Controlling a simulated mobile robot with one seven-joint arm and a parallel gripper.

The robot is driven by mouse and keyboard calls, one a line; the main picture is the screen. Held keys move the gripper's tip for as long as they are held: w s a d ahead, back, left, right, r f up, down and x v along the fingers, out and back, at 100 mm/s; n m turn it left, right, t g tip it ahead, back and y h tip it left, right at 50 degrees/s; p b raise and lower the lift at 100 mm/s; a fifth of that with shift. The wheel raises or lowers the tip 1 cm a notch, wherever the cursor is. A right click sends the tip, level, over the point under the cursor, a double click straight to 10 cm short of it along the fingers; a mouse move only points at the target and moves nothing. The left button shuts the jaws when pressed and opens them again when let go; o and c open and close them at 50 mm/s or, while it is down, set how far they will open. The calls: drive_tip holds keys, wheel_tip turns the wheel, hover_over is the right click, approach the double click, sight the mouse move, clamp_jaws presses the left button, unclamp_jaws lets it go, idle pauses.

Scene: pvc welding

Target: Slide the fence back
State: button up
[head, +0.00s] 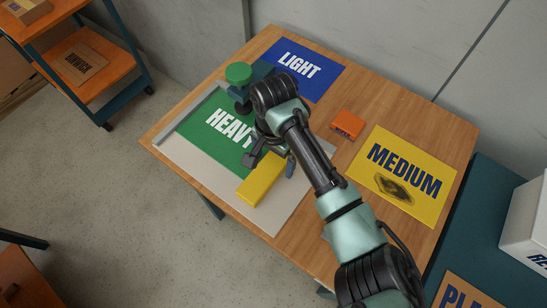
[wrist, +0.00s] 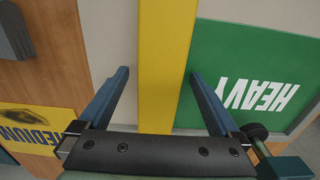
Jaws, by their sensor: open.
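A yellow bar (head: 262,181), which looks like the fence, lies across the pale board (head: 212,183) near the front edge of the green HEAVY mat (head: 222,126). In the wrist view the yellow bar (wrist: 166,65) runs up the picture between the two fingers. My gripper (head: 270,164) is over the bar's far part. In the wrist view my gripper (wrist: 160,75) is open, one finger on each side of the bar, with gaps showing on both sides. Whether the fingertips reach down beside the bar is unclear. My arm hides part of the mat and board.
A green-topped clamp or knob (head: 239,74) stands at the mat's back corner. A grey rail (head: 190,110) edges the board's left. A blue LIGHT mat (head: 303,69), orange block (head: 347,124) and yellow MEDIUM mat (head: 405,178) with a dark piece share the table.

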drive_tip(key=shift+f, duration=0.1)
clamp_jaws()
idle(0.5)
